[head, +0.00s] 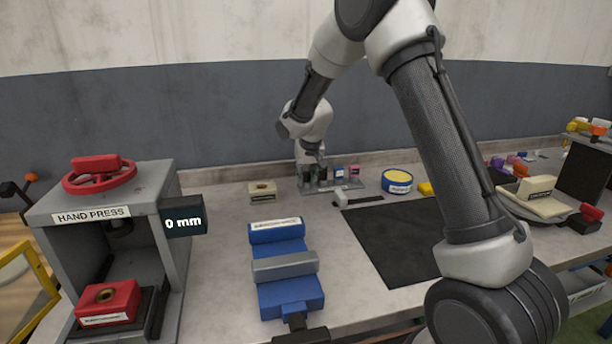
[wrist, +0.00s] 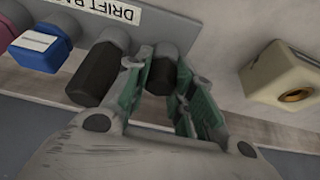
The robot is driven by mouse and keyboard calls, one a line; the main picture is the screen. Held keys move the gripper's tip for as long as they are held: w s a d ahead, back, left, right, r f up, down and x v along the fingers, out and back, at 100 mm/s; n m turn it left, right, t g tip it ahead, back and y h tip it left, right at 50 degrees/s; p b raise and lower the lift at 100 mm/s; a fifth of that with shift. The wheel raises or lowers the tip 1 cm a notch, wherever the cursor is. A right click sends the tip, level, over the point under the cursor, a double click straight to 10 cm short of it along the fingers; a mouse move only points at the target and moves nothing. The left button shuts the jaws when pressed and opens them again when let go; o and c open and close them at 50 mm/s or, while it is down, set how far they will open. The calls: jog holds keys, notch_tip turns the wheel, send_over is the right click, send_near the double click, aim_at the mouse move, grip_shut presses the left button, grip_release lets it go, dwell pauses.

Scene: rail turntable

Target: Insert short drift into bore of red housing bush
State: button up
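The red housing (head: 120,302) sits on the bed of the hand press at the front left, with a brass-coloured bush (head: 103,294) open upward in its top. My gripper (head: 311,172) is down at the left end of the drift rack (head: 335,188) at the back. In the wrist view my gripper (wrist: 166,62) has its green-padded fingers open on either side of a dark drift (wrist: 159,82), which looks short. A longer black drift (wrist: 98,72) stands beside it in the rack. Whether a pad touches the drift is unclear.
A cream housing (head: 262,192) stands left of the rack and also shows in the wrist view (wrist: 280,78). The hand press (head: 180,240) reads 0 mm. A blue vise (head: 290,290) and black mat (head: 395,245) lie in front. Blue and pink drifts fill other rack places.

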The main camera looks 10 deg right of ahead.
aim_at(306, 173)
grip_shut()
jog(key=shift+r, duration=0.1)
jog(key=shift+r, duration=0.6)
jog(key=shift+r, duration=3.05)
jog(key=shift+r, duration=0.1)
jog(key=shift+r, duration=2.4)
